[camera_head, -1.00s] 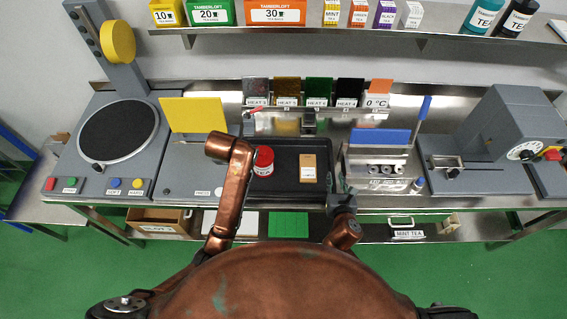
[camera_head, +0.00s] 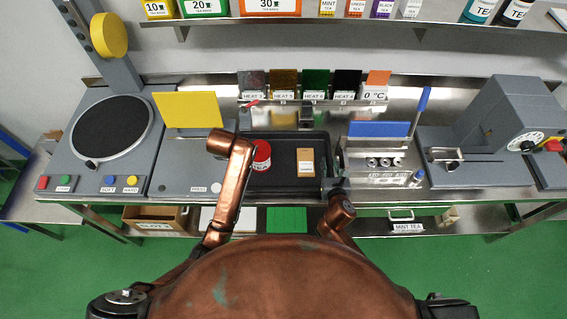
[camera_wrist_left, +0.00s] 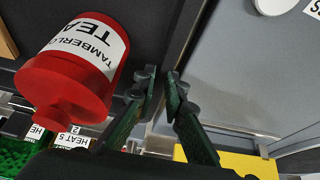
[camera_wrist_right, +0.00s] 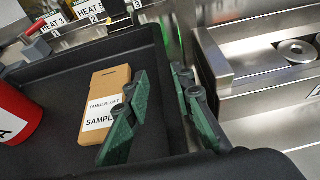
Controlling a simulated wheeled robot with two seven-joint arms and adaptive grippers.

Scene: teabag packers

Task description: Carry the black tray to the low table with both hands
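The black tray (camera_head: 284,185) lies on the workbench and holds a red tea tin (camera_head: 261,155) and a brown sample box (camera_head: 305,162). My left gripper (camera_wrist_left: 162,74) is at the tray's left wall, with its fingertips close together on either side of the rim; it looks shut on it. My right gripper (camera_wrist_right: 161,74) is at the tray's right wall. Its fingers stand apart, one inside the tray near the sample box and one outside, with a visible gap. In the head view my left gripper is hidden behind its arm. The low table cannot be made out.
A grey press with a yellow plate (camera_head: 188,110) stands close left of the tray. A metal fixture with a blue plate (camera_head: 379,129) stands close right. Heat cards (camera_head: 314,82) line the back. Green floor (camera_head: 490,270) is open in front of the bench.

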